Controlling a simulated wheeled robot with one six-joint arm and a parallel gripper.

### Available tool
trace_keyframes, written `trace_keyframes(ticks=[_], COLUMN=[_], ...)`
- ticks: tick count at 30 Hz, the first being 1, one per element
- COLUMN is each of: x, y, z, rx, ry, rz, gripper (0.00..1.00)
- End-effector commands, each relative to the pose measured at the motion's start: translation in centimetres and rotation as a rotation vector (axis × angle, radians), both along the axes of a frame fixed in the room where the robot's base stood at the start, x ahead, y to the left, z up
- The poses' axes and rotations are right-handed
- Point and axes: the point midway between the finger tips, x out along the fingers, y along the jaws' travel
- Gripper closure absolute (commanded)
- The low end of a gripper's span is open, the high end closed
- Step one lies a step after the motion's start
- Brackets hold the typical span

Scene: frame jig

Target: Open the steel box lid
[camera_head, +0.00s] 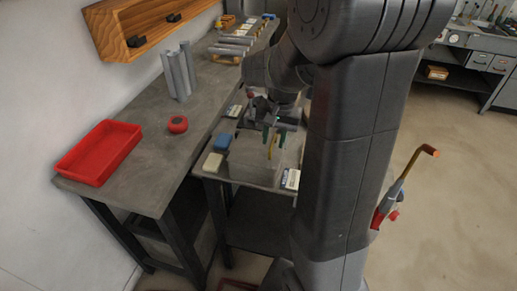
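My gripper (274,135) is over the low grey table in the middle, pointing down, partly behind my own arm. Two small green parts show at its end with a narrow gap between them. A thin yellow piece (271,149) stands just below them. A greyish, box-like shape (287,154) lies under and around the gripper; I cannot tell for sure that it is the steel box. Its lid and any handle cannot be made out. Whether the gripper touches anything is too small to tell.
On the low table are a blue block (223,141), a cream block (213,162) and a labelled card (290,179). The bench at left holds a red tray (100,152), a red tape roll (177,124) and upright grey profiles (179,72). Open floor (455,200) lies at right.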

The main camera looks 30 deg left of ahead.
Motion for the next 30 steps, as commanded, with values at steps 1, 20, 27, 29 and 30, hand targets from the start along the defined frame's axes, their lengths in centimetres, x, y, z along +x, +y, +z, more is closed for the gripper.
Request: trace_keyframes(ticks=[1,20,27,29,30], x=[0.0,-0.1,-0.2,-0.2,-0.2], y=[0.0,0.3,1.1,1.1,1.1], z=[0.0,1.0,2.7,2.6,2.5], rx=[0.000,0.000,0.001,0.001,0.001], ry=[0.000,-0.001,-0.001,-0.001,-0.001], rz=[0.000,0.001,0.002,0.001,0.001], gripper=[0.77,1.00,1.00,1.00,1.00])
